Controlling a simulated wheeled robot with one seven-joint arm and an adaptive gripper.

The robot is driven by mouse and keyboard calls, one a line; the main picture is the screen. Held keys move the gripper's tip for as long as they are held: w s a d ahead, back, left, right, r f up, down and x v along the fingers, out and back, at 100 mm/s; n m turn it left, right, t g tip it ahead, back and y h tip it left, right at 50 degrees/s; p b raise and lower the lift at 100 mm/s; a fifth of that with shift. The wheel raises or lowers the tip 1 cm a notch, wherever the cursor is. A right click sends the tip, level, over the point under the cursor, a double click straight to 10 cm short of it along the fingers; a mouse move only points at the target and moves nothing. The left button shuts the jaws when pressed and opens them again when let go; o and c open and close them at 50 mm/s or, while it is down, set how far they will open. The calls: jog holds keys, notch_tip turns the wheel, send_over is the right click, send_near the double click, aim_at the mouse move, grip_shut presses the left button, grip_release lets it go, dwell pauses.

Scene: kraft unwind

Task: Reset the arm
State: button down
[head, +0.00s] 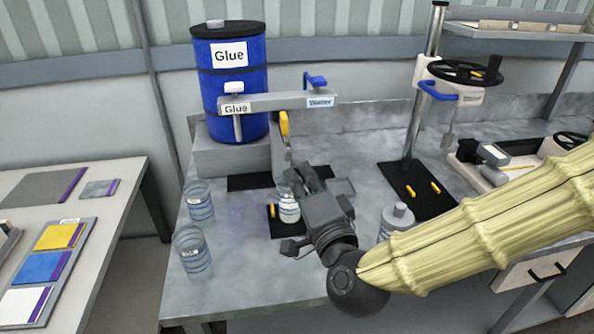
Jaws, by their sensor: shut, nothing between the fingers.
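My arm, in a ribbed pale-yellow sleeve, reaches in from the right in the head view. My gripper (306,180), dark grey, is shut and empty above the metal bench, pointing toward the back. A clear jar (288,207) with blue bands stands upright just left of the fingers, below the dispenser arm. The gripper partly covers the jar; I cannot tell whether they touch.
A blue glue drum (232,100) stands behind the dispenser arm (270,101). Two clear banded containers (199,204) (192,252) stand at the bench's left edge. A post with a black handwheel (460,73) rises at right.

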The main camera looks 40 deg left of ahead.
jog(key=shift+s+r, duration=0.2)
jog(key=shift+s, duration=0.15)
jog(key=shift+d, duration=0.1)
